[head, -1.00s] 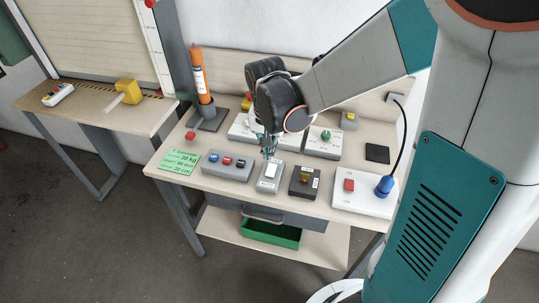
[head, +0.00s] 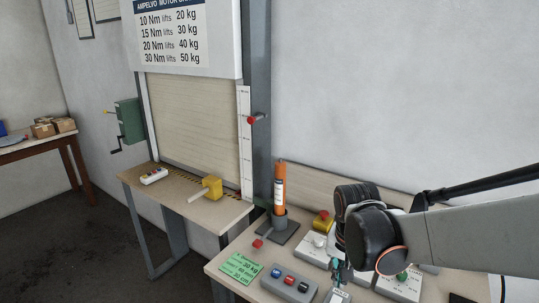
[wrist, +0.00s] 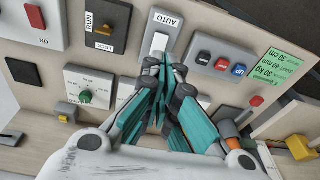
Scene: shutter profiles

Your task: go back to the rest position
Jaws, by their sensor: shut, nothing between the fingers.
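My gripper (head: 341,272) hangs over the workbench (head: 228,262), fingers pointing down. In the wrist view its teal fingers (wrist: 161,72) are closed together with nothing between them. The tips are close to a grey box with a white rocker switch (wrist: 159,43) marked AUTO; I cannot tell whether they touch it. In the head view only the top of that box (head: 338,296) shows at the bottom edge. My arm reaches in from the right.
A three-button box (head: 289,284), a green card (head: 241,267) and an orange cylinder (head: 280,188) in a stand are left of my gripper. A green-knob panel (head: 402,282) is to its right. A shutter (head: 195,115) stands behind a side table with a yellow block (head: 207,188).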

